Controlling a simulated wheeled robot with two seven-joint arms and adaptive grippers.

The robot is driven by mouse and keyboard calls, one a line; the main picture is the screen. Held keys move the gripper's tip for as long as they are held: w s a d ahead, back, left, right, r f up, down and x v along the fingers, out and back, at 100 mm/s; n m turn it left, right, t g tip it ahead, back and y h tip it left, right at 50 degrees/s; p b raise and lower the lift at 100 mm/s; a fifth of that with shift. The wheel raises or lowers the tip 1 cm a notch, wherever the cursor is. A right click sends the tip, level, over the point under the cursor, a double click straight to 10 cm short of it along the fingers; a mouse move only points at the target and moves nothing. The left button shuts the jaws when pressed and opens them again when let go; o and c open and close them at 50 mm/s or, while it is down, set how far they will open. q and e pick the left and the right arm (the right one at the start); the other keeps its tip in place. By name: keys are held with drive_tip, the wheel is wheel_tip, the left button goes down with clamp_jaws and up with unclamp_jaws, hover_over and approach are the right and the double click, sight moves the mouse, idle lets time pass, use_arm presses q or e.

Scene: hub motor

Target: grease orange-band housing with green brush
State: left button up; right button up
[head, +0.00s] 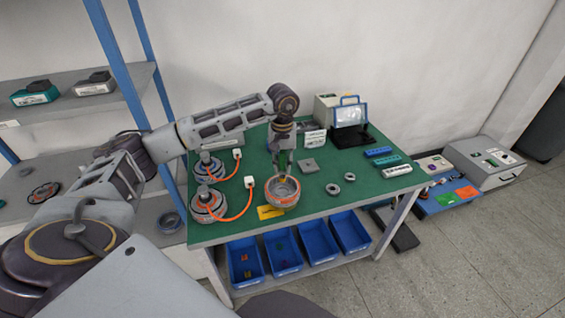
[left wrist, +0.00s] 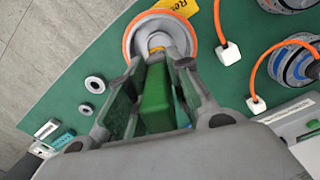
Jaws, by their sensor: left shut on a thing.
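The orange-band housing (head: 283,198), an open grey cup with an orange ring, stands on the green table mat near its front edge. My left gripper (head: 284,170) points down over the housing and is shut. In the left wrist view, my left gripper (left wrist: 160,75) holds the green brush (left wrist: 155,108) between its fingers. The brush's tip end reaches toward the inside of the housing (left wrist: 128,45); I cannot tell whether it touches. My right gripper is not in view.
Two motor units with orange cables (head: 208,206) (head: 208,168) stand left of the housing. A yellow card (head: 270,212) lies beside it. Blue bins (head: 283,252) sit below the tabletop.

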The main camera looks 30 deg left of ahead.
sight(282, 178)
use_arm(q)
wheel_tip(282, 178, down, 2)
drive_tip(key=shift+f+b, duration=0.1)
drive_tip(key=shift+b, duration=0.4)
drive_tip(key=shift+a+f+b, duration=0.1)
drive_tip(key=shift+f+b, duration=0.35)
drive_tip(key=shift+f, duration=0.45)
drive_tip(key=shift+f+b, duration=0.3)
drive_tip(key=shift+f, duration=0.5)
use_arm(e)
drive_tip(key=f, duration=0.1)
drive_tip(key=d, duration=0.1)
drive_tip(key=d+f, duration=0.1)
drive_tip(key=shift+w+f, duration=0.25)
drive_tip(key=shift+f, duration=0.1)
use_arm(q)
drive_tip(key=shift+f, duration=0.1)
drive_tip(key=shift+f+b, duration=0.5)
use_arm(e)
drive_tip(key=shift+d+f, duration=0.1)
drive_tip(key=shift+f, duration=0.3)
